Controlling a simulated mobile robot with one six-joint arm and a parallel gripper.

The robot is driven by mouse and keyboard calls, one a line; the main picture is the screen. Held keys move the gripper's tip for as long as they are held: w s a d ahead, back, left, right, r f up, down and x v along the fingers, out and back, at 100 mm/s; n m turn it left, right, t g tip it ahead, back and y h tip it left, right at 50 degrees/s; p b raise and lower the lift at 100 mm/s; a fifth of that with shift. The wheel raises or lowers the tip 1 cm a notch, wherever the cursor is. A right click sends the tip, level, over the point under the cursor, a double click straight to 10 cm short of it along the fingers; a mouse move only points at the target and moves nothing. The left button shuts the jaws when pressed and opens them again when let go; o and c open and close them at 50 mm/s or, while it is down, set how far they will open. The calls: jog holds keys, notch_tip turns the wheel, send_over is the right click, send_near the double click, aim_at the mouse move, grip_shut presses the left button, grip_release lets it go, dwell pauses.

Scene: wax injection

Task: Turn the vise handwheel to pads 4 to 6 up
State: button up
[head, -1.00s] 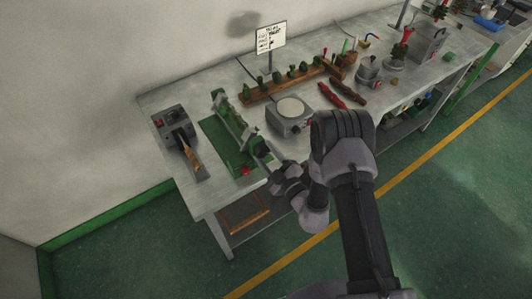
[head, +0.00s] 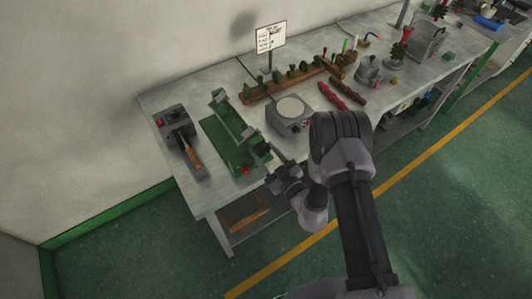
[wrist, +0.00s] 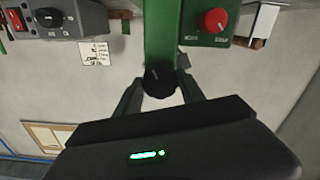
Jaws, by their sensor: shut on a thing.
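The green vise (head: 233,139) stands on the bench's near left end, with a long bar between two end supports. In the wrist view its green body (wrist: 162,28) runs down to a round black handwheel (wrist: 158,79). My gripper (wrist: 159,88) is shut on this handwheel, one finger on each side of its rim. In the head view my gripper (head: 270,167) is at the vise's near end, and the handwheel is hidden there. The pads and their numbers are too small to read.
A red knob (wrist: 213,20) sits on a green plate beside the vise. A grey control box (head: 171,118) stands left, a round-topped grey device (head: 290,113) right. A sign (head: 270,38) and a wooden rack (head: 285,82) are behind. The floor in front is clear.

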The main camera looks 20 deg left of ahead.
jog(key=shift+r+m, duration=0.15)
jog(key=shift+m, duration=1.85)
jog(key=shift+m+p, duration=0.3)
jog(key=shift+m, duration=0.4)
jog(key=o, duration=1.4)
jog(key=shift+c, duration=0.2)
jog(key=v, duration=1.7)
jog(key=shift+s+p, duration=0.2)
jog(key=shift+p, duration=0.15)
